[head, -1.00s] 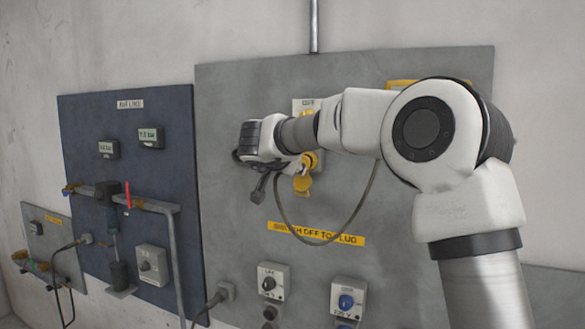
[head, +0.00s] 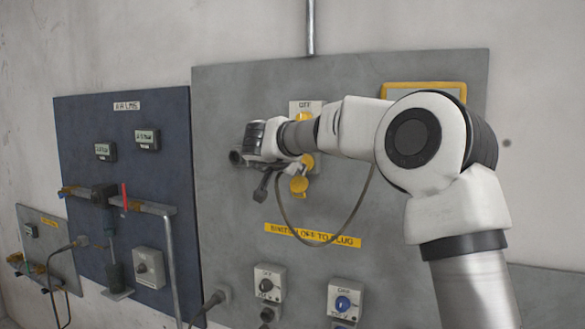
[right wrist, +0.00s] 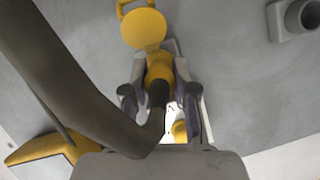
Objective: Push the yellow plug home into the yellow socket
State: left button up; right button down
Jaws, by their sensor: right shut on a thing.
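The yellow plug (right wrist: 158,68) is between the fingers of my right gripper (right wrist: 160,88), which is shut on it. A dark cable (right wrist: 88,88) runs back from the plug and hangs in a loop in the head view (head: 291,225). The yellow socket (head: 308,161) is on the grey panel, mostly hidden behind my right gripper and wrist in the head view. Its round yellow lid (head: 299,186) hangs open below it and shows beyond the plug in the right wrist view (right wrist: 143,28). The plug's front end is hidden, so I cannot tell how deep it sits. My left gripper is out of view.
A yellow switch knob (head: 304,118) is above the socket, under an OFF label. A grey round fitting (right wrist: 292,18) sticks out of the panel nearby. Switch boxes (head: 269,284) are lower down. A blue air-line panel (head: 78,150) stands to the left.

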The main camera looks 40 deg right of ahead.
jog(key=shift+d+r, duration=0.1)
jog(key=shift+d, duration=0.05)
jog(key=c, duration=0.8)
grip_release()
jog(key=shift+w+d, duration=0.1)
jog(key=shift+d, duration=0.1)
jog(key=shift+c, duration=0.2)
jog(key=shift+a, duration=0.1)
jog(key=v, duration=1.1)
jog(key=shift+a, duration=0.25)
jog(key=shift+s+a+r, duration=0.1)
jog(key=shift+s+r, duration=0.05)
jog(key=shift+s, duration=0.1)
